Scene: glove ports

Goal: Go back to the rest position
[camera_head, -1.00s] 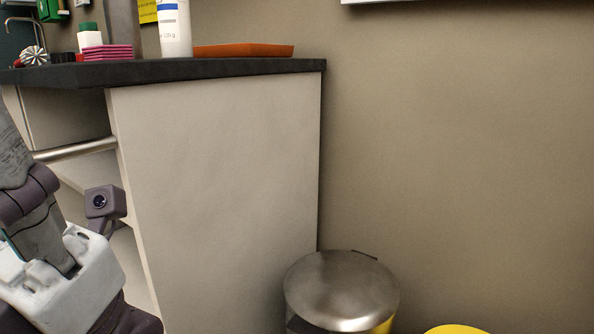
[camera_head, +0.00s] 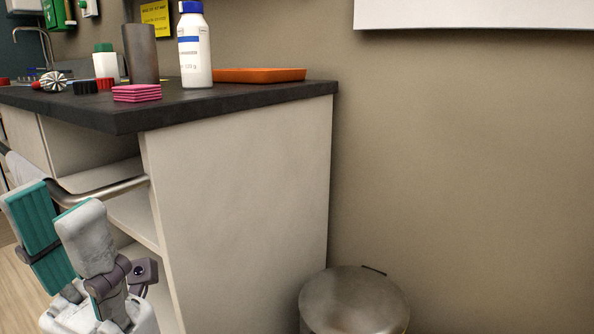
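My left gripper (camera_head: 52,203) is at the lower left, pointing up, in front of the open-shelved side of the counter. Its two pale fingers with teal pads stand apart, and I see nothing held between them. It overlaps the left part of the metal rail (camera_head: 115,191) in the picture; I cannot tell whether they touch. My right gripper is not in view.
The dark-topped counter (camera_head: 225,104) carries a white bottle (camera_head: 195,50), a grey cylinder (camera_head: 141,54), a pink stack (camera_head: 137,93) and an orange tray (camera_head: 260,75). A metal-lidded bin (camera_head: 354,299) stands on its right. The wall side at right looks clear.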

